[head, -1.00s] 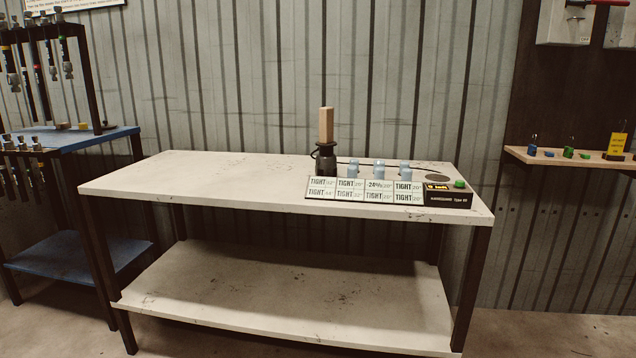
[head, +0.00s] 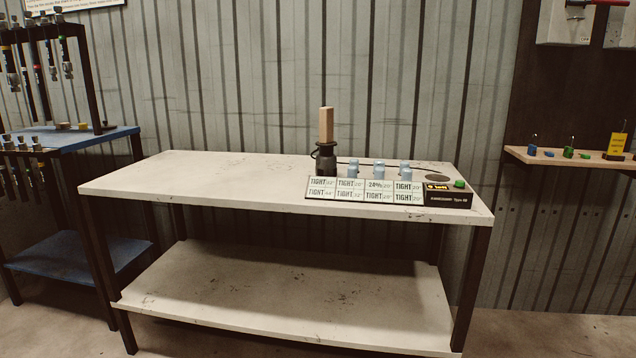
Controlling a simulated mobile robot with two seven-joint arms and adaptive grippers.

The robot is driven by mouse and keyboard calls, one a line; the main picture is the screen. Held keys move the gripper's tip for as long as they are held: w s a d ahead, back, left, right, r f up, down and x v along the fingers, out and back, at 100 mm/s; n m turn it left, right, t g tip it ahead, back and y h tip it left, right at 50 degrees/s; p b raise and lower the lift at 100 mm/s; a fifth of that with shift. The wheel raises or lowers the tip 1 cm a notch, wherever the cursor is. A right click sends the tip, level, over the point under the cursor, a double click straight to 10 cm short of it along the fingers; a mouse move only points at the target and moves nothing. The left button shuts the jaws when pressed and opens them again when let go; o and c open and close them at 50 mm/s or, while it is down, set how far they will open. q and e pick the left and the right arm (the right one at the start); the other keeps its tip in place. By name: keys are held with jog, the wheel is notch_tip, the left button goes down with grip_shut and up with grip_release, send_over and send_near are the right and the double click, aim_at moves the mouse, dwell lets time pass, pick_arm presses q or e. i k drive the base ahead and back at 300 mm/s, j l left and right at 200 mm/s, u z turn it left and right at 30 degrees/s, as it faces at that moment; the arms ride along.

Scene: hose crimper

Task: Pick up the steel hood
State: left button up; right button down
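I cannot clearly pick out a steel hood. A dark, steel-like cylinder (head: 326,165) with a ring on its left side stands upright on the white table (head: 200,178); whether it is the hood I cannot tell. A light wooden block or handle (head: 326,125) rises from its top. Neither of my grippers is in view.
Several pale blue cylinders (head: 379,169) stand behind a label panel (head: 365,190) reading "TIGHT". A black box with a display and green button (head: 448,195) sits at the table's right end. The table's left half is clear. A blue hose rack (head: 75,140) stands left; a wooden shelf (head: 570,158) hangs right.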

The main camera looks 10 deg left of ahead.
aim_at(326, 160)
jog(key=z, duration=0.25)
jog(key=i+j+z, duration=0.65)
jog(key=i+z, duration=0.15)
